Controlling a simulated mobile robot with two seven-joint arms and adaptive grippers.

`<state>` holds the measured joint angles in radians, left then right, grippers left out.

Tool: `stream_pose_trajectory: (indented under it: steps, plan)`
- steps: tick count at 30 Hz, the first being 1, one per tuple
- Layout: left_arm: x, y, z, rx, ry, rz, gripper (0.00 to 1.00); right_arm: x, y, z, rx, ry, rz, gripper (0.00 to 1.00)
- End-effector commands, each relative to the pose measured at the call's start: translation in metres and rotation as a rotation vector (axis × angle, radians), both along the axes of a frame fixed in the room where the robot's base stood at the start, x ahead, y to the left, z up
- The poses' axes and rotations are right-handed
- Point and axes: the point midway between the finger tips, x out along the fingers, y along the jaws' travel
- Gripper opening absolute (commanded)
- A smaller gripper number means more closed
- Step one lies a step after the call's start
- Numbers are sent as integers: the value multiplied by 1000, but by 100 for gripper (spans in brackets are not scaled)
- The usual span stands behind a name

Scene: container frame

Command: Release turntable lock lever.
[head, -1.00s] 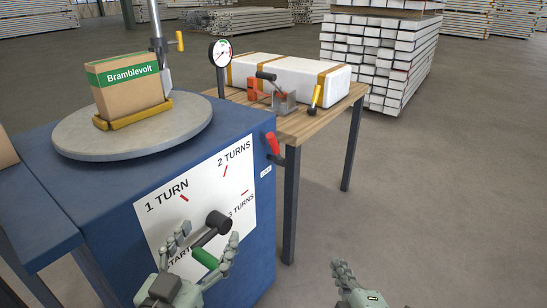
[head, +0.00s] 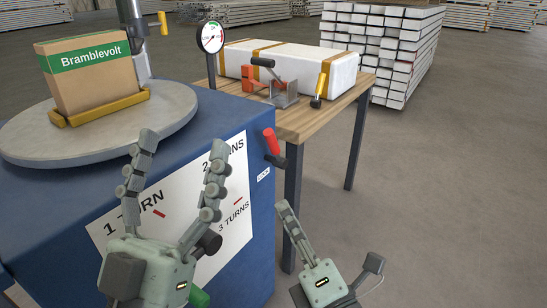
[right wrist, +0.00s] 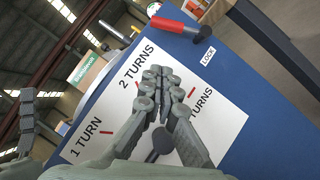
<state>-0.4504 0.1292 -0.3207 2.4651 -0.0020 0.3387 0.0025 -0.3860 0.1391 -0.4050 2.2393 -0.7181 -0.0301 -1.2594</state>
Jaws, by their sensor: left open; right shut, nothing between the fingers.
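The lock lever (head: 271,141) has a red handle and a dark pivot on the right side of the blue turntable stand, above a small LOCK label (head: 263,174). Its handle points up. In the right wrist view, the red lever (right wrist: 176,23) is at the top, beyond my fingertips. My right gripper (head: 284,206) is shut and empty, below and slightly right of the lever, apart from it. My left gripper (head: 180,152) is open and empty in front of the dial panel. The grey turntable (head: 50,150) carries a Bramblevolt box (head: 92,82) on a yellow cradle (head: 100,108).
A crank with a dark hub (head: 208,243) and green grip (head: 198,298) is partly hidden by my left gripper. A wooden table (head: 325,112) behind holds a clamp (head: 283,92) and a white package (head: 290,64).

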Motion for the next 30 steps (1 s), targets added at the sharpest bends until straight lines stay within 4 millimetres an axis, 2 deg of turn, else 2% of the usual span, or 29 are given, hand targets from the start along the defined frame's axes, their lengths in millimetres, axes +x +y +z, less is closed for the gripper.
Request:
stream_pose_trajectory:
  steps: [5,14,18,24,30]
  plan:
    - [3,-2,-2,10,28,-2,72,26,11,9,0,-5,1,0]
    - [5,-3,-5,18,51,-4,72,83,35,24,1,-4,0,0]
    - [7,-4,-5,22,60,-5,72,102,28,32,-4,-4,0,0]
    - [7,-4,-7,24,71,-5,72,116,22,38,-1,0,0,0]
    - [7,-5,-8,24,76,-6,72,118,21,39,0,1,0,0]
